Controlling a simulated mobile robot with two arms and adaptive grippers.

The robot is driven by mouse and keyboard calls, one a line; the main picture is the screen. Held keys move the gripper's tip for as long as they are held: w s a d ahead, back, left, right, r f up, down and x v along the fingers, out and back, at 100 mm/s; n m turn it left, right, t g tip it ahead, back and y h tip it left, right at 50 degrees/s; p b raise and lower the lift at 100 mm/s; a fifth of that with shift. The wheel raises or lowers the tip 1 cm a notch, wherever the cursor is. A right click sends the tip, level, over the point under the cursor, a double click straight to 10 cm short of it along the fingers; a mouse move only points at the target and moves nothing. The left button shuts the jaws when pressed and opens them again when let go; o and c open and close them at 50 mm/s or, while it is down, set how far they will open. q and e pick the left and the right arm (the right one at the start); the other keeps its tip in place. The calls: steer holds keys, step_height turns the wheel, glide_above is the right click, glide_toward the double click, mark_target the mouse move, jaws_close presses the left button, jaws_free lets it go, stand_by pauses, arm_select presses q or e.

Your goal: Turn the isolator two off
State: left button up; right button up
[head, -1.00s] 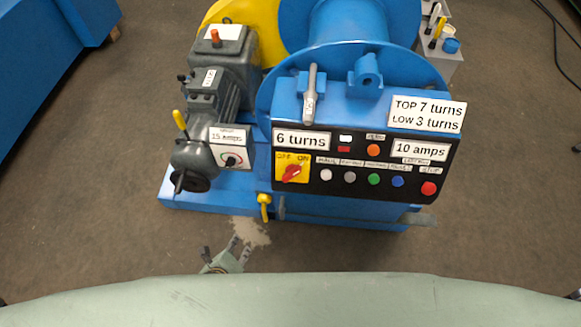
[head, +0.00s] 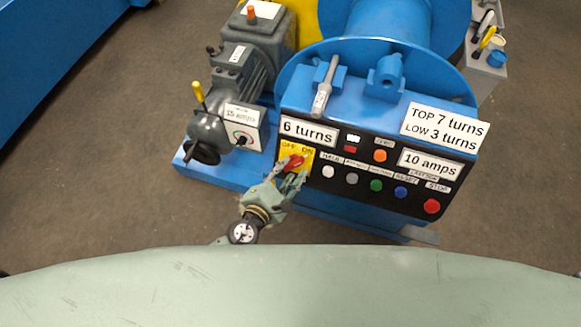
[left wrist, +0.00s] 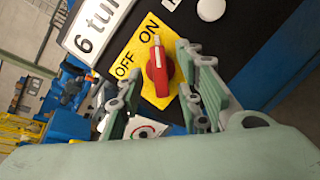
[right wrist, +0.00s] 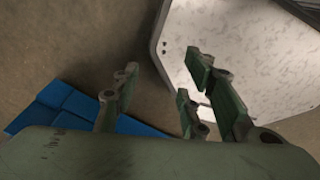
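A red rotary switch knob (head: 293,161) sits on a yellow OFF/ON plate (head: 284,153) at the left of the black control panel. In the left wrist view the red knob (left wrist: 157,72) has its white mark towards ON. My left gripper (head: 291,173) is open in front of it. In the left wrist view its fingers stand on either side of the knob; I cannot tell whether they touch it. No visible label reads "isolator two". My right gripper (right wrist: 163,80) is open and empty.
The panel (head: 345,190) holds several push buttons close right of the yellow plate, including a red stop button (head: 432,206). A grey lever (head: 325,85) stands above it. The grey motor (head: 240,75) is at the left. Floor is clear in front.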

arm_select(q)
steer(key=shift+x, duration=0.75)
jaws_close()
